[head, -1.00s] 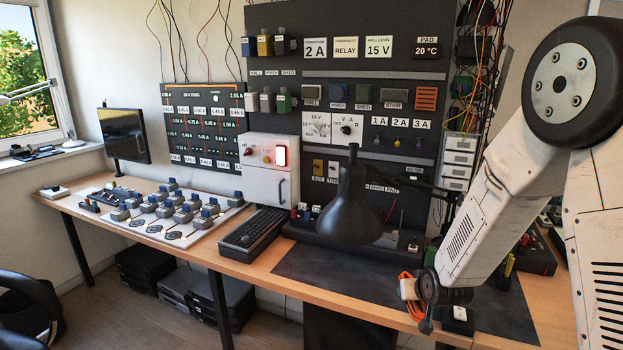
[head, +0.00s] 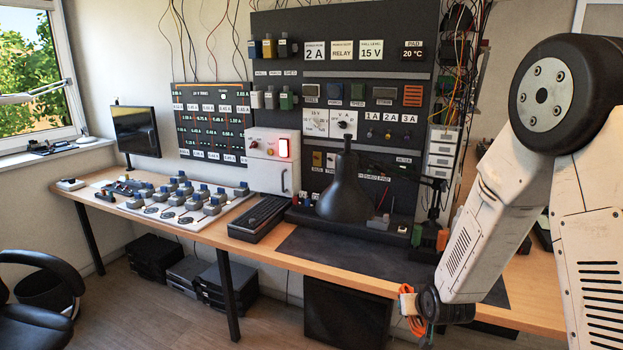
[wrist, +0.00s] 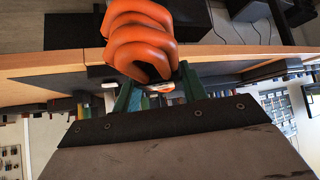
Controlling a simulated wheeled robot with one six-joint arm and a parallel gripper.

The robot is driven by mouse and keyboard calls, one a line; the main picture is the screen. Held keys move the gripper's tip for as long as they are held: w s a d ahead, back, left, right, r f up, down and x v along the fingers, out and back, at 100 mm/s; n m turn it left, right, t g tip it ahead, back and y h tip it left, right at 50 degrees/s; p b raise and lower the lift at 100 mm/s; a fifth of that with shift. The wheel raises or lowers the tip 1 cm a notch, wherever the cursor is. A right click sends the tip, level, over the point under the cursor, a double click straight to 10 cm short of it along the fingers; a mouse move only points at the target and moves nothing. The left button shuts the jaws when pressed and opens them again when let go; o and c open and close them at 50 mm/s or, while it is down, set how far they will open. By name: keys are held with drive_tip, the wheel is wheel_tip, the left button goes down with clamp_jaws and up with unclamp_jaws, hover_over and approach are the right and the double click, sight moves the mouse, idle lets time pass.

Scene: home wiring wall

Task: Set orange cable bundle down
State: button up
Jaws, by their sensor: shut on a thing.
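The orange cable bundle (wrist: 140,38) is a thick coil that fills the top middle of the wrist view. My gripper (wrist: 152,92) is shut on it, with green fingers on either side of its lower end. In the head view the bundle (head: 415,322) hangs at the end of my arm, in front of the bench's front edge. My wrist partly hides it there, and the fingertips are hard to make out. I cannot tell its exact height against the bench top.
The wooden bench (head: 390,272) carries a dark mat (head: 330,248) with clear room. A black lamp (head: 344,195) stands behind the mat. A black chair (head: 38,300) stands at the far left.

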sight(415, 326)
drive_tip(key=shift+s+f, duration=1.7)
drive_tip(key=shift+f, duration=0.3)
